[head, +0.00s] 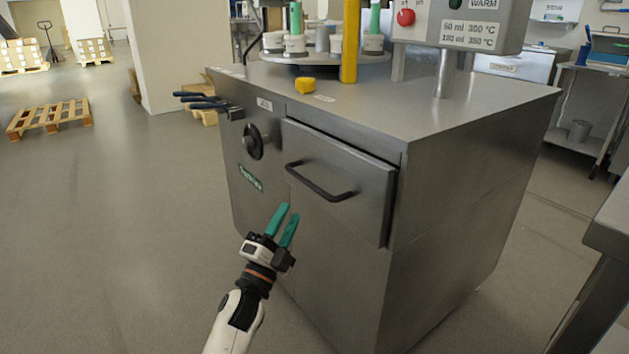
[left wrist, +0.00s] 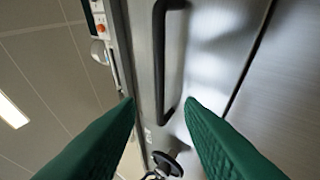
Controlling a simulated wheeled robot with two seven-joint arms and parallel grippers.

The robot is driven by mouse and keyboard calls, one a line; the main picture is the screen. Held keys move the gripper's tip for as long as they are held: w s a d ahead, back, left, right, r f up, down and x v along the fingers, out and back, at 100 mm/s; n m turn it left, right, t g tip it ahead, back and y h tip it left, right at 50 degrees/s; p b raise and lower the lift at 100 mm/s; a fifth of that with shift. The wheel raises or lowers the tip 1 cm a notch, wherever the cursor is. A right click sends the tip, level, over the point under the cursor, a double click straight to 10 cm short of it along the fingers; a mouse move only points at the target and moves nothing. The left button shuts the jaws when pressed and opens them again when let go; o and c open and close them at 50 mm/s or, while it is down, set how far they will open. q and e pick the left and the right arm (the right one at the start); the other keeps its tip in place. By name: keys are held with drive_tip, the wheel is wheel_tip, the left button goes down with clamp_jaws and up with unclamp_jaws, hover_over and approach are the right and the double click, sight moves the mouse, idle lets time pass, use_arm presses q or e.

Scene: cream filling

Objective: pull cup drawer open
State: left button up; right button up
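The cup drawer (head: 340,177) is a grey metal front in the upper part of the steel cabinet. Its front stands slightly proud of the cabinet face, with a dark gap along its right side. A black bar handle (head: 318,186) crosses it. My left gripper (head: 284,214) has green fingers that are apart and empty. It is below and left of the handle, not touching it. In the left wrist view the handle (left wrist: 160,60) runs upright, ahead of and between the two spread fingers. My right gripper is in neither view.
A black round knob (head: 253,142) and dark blue-handled tools (head: 208,103) are on the cabinet's left side. On the cabinet top (head: 420,115) are a yellow block (head: 305,86), a yellow post (head: 350,45) and a turntable with cups. A metal table edge (head: 610,235) is at the right.

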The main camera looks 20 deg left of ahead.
sight(305, 178)
use_arm(q)
drive_tip(key=b+x, duration=0.1)
drive_tip(key=x, duration=0.9)
drive_tip(key=shift+b, duration=0.4)
drive_tip(key=shift+f, duration=0.1)
clamp_jaws()
